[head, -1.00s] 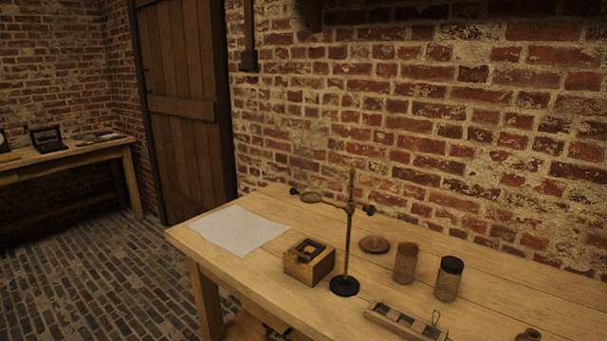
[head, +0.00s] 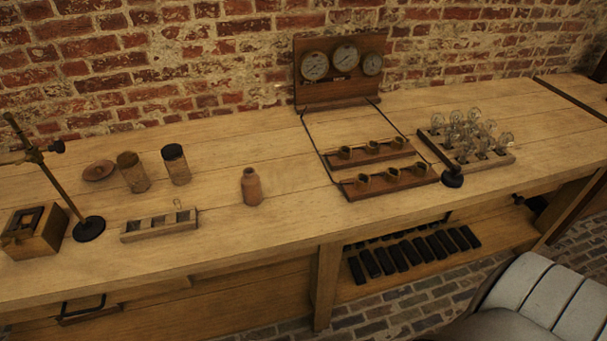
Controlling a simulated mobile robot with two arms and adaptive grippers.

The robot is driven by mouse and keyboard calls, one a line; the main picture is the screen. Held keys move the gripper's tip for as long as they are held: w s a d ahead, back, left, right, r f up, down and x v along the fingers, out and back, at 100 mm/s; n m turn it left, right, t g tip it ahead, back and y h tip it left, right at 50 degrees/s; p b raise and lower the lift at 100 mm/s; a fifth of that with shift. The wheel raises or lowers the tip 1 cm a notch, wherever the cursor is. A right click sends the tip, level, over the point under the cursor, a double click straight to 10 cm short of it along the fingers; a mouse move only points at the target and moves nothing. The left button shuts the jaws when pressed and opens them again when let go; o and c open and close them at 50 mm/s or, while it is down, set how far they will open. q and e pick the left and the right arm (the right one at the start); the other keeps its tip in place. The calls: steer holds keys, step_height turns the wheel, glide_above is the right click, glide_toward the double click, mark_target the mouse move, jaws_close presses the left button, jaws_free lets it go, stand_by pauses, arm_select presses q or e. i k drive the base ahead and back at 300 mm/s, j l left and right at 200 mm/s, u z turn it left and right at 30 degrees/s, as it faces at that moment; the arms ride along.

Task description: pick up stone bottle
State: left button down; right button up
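The stone bottle (head: 252,188) is a small reddish-brown bottle with a short, narrow neck. It stands upright on the wooden workbench (head: 270,240), left of centre in the head view, with bare wood around it. Neither of my grippers is in view, and nothing touches the bottle.
Left of the bottle are a compartmented wooden tray (head: 159,225), a dark-lidded jar (head: 176,165), a brown jar (head: 133,172) and a stand (head: 89,228). To the right are cup racks (head: 390,181), a gauge panel (head: 340,70) and a bulb board (head: 467,140).

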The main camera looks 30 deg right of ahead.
mark_target(251, 186)
steer(key=z, duration=0.65)
steer(key=l, duration=0.35)
